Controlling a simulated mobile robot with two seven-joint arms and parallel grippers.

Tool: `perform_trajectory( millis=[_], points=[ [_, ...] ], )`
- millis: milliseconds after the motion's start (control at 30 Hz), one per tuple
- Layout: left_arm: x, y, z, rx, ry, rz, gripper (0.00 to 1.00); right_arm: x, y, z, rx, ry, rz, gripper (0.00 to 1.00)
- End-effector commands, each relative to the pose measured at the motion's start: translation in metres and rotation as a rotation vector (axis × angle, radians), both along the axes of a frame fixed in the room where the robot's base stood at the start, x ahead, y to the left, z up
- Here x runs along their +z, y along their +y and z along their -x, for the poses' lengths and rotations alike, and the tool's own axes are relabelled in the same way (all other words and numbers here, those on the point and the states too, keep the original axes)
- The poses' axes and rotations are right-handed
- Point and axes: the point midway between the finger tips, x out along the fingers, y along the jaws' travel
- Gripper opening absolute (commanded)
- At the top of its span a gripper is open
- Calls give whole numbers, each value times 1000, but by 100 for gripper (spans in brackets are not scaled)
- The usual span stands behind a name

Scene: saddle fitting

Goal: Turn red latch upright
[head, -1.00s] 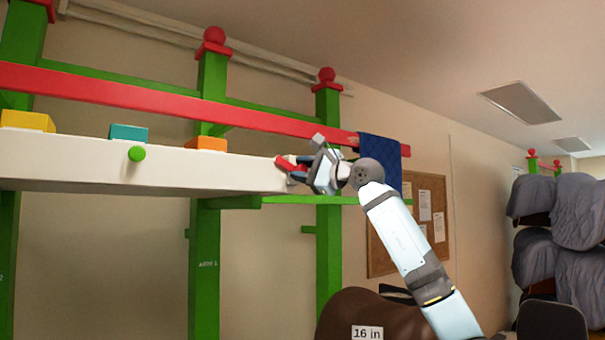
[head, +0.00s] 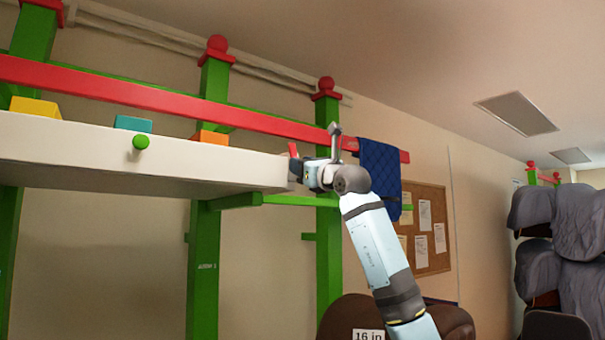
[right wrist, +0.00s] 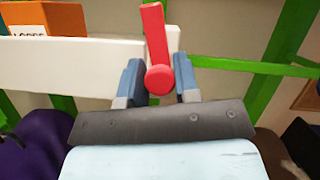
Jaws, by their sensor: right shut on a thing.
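The red latch (head: 293,150) is at the right end of the white beam (head: 150,158). In the head view its visible part points up, close to upright, and its lower part is hidden by my gripper. In the right wrist view the red latch (right wrist: 155,40) stands nearly upright, its top leaning slightly left, with a round red knob at its lower end. My right gripper (right wrist: 158,82) is shut on the latch, one blue-grey finger on each side of the knob. In the head view my right gripper (head: 304,172) is at the beam's end. My left gripper is not in view.
Yellow (head: 35,108), teal (head: 133,124) and orange (head: 210,138) blocks sit along the beam top. A green peg (head: 141,142) sticks out of its front. A red rail (head: 120,92) runs behind. A blue quilted cloth (head: 379,175) hangs at the right. A brown saddle is below.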

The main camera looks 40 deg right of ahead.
Motion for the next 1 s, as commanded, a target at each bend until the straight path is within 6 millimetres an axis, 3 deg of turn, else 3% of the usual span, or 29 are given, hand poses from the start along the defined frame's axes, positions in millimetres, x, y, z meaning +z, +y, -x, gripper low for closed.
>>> perform_trajectory(
  millis=[400,967,1000],
  points=[
    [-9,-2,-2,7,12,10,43,-1,1,-1,2,-21,-197,6],
    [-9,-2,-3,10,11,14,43,0,0,-1,0,-23,-227,6],
    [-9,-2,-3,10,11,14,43,0,0,-1,0,-23,-227,34]
  ],
)
